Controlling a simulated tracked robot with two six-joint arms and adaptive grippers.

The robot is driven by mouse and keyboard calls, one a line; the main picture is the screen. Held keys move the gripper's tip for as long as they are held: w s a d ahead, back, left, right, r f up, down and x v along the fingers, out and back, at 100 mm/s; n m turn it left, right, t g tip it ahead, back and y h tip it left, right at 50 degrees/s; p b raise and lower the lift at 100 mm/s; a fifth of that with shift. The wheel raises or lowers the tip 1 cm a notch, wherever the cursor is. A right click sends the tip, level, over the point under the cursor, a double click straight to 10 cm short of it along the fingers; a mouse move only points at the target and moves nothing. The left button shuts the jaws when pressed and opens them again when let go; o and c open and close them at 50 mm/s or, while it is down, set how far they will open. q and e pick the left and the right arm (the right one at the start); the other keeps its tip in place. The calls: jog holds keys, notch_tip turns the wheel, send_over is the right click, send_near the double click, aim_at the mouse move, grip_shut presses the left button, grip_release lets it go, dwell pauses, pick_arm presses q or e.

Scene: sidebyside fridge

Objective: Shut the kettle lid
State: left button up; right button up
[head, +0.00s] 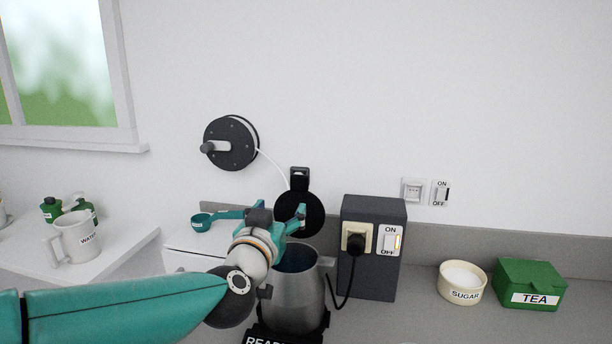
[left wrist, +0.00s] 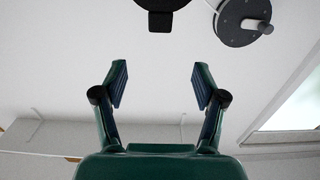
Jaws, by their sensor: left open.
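The grey metal kettle (head: 296,300) stands on its black base in the lower middle of the head view, its mouth uncovered. Its round black lid (head: 315,219) stands upright behind the mouth, with a black tab at its top. My left gripper (head: 282,219) is above the kettle's left rim, in front of the lid, and overlaps part of it. In the left wrist view, the fingers of my left gripper (left wrist: 160,88) are spread with nothing between them. The lid (left wrist: 160,3) shows partly at the top edge there, beyond the fingertips. My right gripper is not in view.
A dark socket box (head: 373,278) with a plug, cord and switch stands close right of the kettle. A sugar bowl (head: 462,284) and green tea box (head: 529,286) are farther right. A reel (head: 229,143) hangs on the wall.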

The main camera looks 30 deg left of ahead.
aim_at(299, 181)
pick_arm(q)
jog(key=p+x, duration=0.3)
jog(key=x, duration=1.1)
jog(key=shift+w+a+r, duration=0.1)
jog(key=shift+w, duration=0.3)
jog(key=shift+x, duration=0.8)
jog(key=shift+a, duration=0.1)
grip_shut()
